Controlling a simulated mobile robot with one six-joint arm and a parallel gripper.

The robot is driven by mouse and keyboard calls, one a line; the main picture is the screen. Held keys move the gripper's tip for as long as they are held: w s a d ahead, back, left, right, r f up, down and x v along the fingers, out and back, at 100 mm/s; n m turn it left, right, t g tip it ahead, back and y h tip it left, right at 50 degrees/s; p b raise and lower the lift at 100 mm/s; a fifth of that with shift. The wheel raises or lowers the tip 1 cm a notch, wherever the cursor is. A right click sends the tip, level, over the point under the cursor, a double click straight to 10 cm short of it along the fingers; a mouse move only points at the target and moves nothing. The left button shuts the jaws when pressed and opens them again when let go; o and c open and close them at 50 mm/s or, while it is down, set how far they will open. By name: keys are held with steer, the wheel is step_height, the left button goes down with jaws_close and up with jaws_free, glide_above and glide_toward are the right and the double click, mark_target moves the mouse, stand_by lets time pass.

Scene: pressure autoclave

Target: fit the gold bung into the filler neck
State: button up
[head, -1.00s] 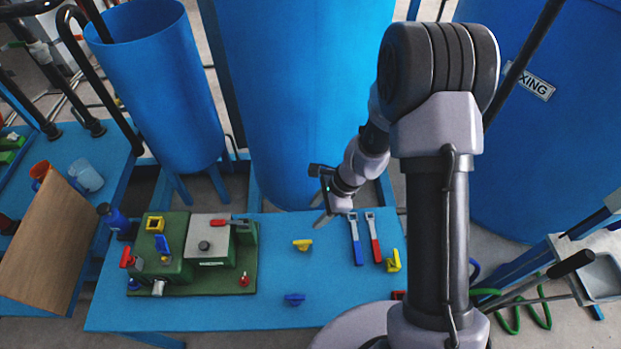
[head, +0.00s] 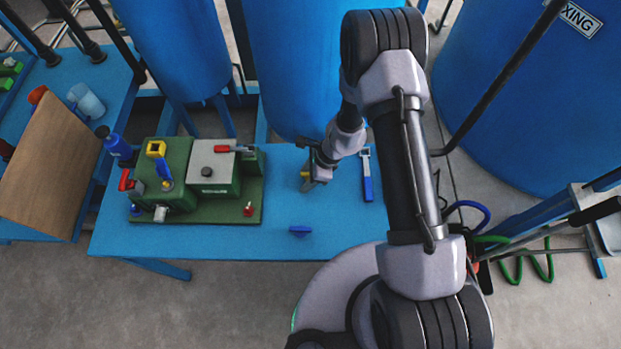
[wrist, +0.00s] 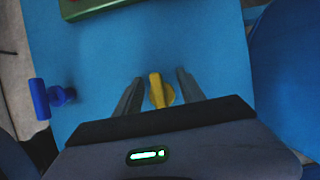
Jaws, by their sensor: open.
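The gold bung (head: 304,176), a small yellow piece with a raised handle, sits on the blue table. In the head view it is partly hidden by my gripper (head: 309,185). In the wrist view the bung (wrist: 158,90) stands between the two fingers of my gripper (wrist: 158,76), with a visible gap on each side. The gripper is open and holds nothing. The green machine (head: 215,174) stands to the left on its base plate.
A blue bung-like piece (head: 300,231) lies nearer the table's front edge; it also shows at left in the wrist view (wrist: 42,98). A blue-handled tool (head: 367,180) lies right of my gripper. Blue tanks (head: 315,70) stand behind. The table (head: 225,240) is clear before the machine.

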jaws_close()
steer(key=shift+r, duration=0.1)
